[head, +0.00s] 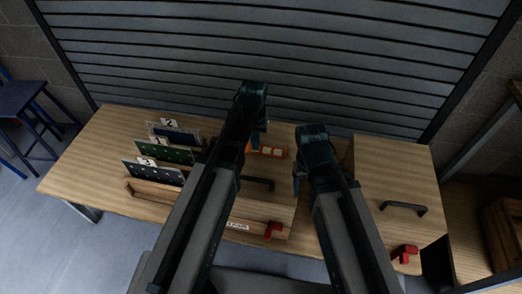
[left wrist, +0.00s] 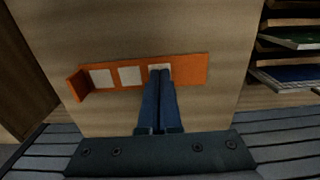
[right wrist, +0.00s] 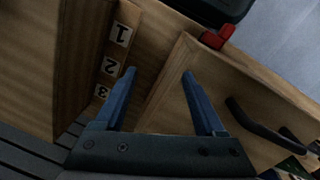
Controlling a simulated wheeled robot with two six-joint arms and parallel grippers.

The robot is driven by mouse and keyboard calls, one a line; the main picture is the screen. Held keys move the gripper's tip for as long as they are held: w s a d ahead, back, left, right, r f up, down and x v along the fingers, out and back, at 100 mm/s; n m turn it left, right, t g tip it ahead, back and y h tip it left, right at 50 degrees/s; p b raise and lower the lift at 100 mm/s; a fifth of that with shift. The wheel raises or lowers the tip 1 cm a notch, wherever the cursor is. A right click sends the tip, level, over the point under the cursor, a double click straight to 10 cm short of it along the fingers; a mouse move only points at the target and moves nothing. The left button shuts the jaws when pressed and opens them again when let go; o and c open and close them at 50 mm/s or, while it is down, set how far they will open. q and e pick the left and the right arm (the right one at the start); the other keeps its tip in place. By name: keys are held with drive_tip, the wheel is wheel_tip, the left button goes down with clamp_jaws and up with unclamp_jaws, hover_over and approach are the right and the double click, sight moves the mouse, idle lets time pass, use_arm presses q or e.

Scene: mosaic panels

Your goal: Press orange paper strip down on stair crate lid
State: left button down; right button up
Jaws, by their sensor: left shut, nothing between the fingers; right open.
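The orange paper strip (head: 272,152) lies on the wooden lid (head: 275,205), partly hidden by my left arm in the head view. In the left wrist view the strip (left wrist: 190,71) shows white squares, and its left end stands folded up. My left gripper (left wrist: 160,71) is shut and empty, its fingertips over the strip at the rightmost white square; whether they touch cannot be told. My right gripper (right wrist: 158,73) is open and empty, above a wooden lid edge, with number labels 1, 2 and 3 (right wrist: 112,66) to its left in the right wrist view.
Panels with numbered tags stand at the left: blue 2 (head: 174,134), green 1 (head: 170,153) and dark 3 (head: 155,173). A dark handle (head: 403,208) and red latches (head: 274,229) (head: 404,252) stick out. A slatted shutter (head: 300,60) stands behind.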

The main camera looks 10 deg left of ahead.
use_arm(q)
drive_tip(key=shift+r, duration=0.15)
wheel_tip(320, 180, up, 8)
drive_tip(key=p, duration=0.8)
idle(0.3)
drive_tip(key=s+d+m, duration=0.1)
drive_tip(key=s+d, duration=0.1)
drive_tip(key=s, duration=0.2)
drive_tip(key=s+d+m, duration=0.1)
drive_tip(key=s+d, duration=0.1)
drive_tip(key=s, duration=0.3)
drive_tip(key=s+d+m+y, duration=0.1)
drive_tip(key=s+d, duration=0.1)
drive_tip(key=s, duration=0.3)
drive_tip(key=shift+s+d, duration=0.2)
drive_tip(key=shift+w, duration=0.1)
